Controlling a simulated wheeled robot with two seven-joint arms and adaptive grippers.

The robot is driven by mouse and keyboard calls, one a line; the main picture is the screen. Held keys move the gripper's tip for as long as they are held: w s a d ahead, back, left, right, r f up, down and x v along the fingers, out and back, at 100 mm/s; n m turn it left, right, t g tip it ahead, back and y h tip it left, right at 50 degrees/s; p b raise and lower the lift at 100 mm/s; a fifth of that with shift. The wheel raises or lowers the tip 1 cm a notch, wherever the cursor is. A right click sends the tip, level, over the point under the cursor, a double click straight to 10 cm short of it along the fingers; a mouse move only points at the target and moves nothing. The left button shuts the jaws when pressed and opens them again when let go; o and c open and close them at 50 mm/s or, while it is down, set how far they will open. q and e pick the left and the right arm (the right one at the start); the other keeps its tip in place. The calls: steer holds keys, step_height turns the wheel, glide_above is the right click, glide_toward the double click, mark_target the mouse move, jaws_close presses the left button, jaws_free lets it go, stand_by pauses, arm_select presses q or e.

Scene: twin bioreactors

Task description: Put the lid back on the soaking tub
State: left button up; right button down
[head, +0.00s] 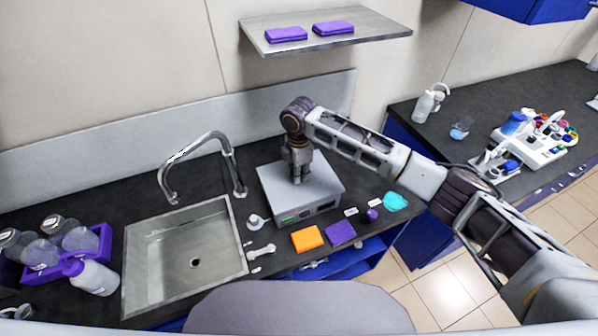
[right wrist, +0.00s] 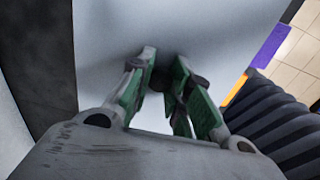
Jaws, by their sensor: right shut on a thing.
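The soaking tub (head: 308,214) is a grey box with a green-lit front panel, on the dark counter right of the sink. Its flat grey lid (head: 318,186) lies over the top of the tub, roughly lined up with it. I cannot tell whether a thin gap remains between them. My right gripper (head: 297,176) points down at the lid's middle. In the right wrist view, the gripper (right wrist: 172,100) is shut on the lid's dark knob, with the pale lid (right wrist: 220,35) spread beneath; the fingers partly hide the knob. My left gripper is not in view.
A steel sink (head: 140,262) with a tall faucet (head: 235,170) is left of the tub. Orange (head: 307,238) and purple (head: 340,233) sponges lie in front. A shelf (head: 375,25) hangs above. A purple rack (head: 105,245) with bottles stands far left.

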steer(key=shift+f+p, duration=0.1)
steer(key=shift+p, duration=0.35)
stand_by(0.9)
stand_by(0.3)
steer(key=c, duration=1.2)
jaws_free()
steer(key=shift+c, duration=0.2)
steer(key=shift+o, duration=0.4)
steer(key=o, duration=0.4)
steer(key=shift+r+p, duration=1.15)
steer(key=shift+r, duration=2.35)
